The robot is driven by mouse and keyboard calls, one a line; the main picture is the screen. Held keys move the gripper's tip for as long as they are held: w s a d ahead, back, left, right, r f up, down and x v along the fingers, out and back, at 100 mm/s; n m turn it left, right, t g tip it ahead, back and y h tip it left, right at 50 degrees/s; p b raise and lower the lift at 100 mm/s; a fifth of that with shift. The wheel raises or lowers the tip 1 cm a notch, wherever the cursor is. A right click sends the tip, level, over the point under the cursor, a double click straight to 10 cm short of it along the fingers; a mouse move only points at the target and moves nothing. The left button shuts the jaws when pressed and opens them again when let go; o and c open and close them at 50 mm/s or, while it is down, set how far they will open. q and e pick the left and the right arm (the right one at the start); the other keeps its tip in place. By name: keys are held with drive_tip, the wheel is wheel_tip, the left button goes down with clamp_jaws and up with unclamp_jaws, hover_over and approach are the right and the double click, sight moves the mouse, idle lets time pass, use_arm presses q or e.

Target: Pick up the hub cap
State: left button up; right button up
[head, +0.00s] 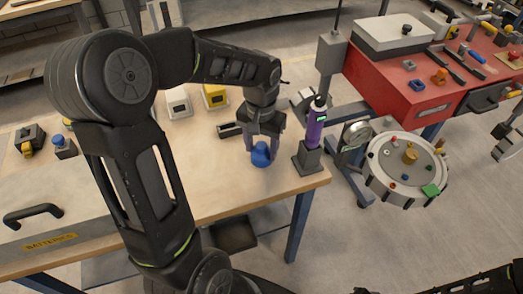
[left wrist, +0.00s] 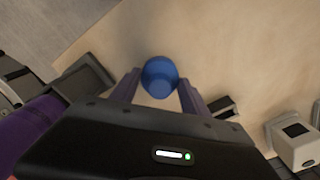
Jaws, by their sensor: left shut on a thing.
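A blue rounded cap (head: 261,155), which I take to be the hub cap, is at the front right part of the wooden table. My left gripper (head: 262,147) reaches down from above and is shut on it. In the left wrist view the blue cap (left wrist: 159,77) sits between the two purple-grey fingertips (left wrist: 157,84). I cannot tell whether its underside touches the table. My right gripper is not in view; only dark parts of my right arm show at the lower right.
A purple tool in a dark stand (head: 308,158) is just right of the cap, at the table edge. White and yellow boxes (head: 215,96) stand behind. The round sandbed (head: 377,188) with a gold hub (head: 410,154) is right of the table, near a red workbench (head: 380,88).

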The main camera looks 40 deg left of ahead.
sight(262, 145)
use_arm(q)
drive_tip(key=shift+c, duration=1.3)
drive_tip(key=shift+r, duration=0.1)
wheel_tip(262, 145, up, 10)
drive_tip(key=shift+f, duration=0.1)
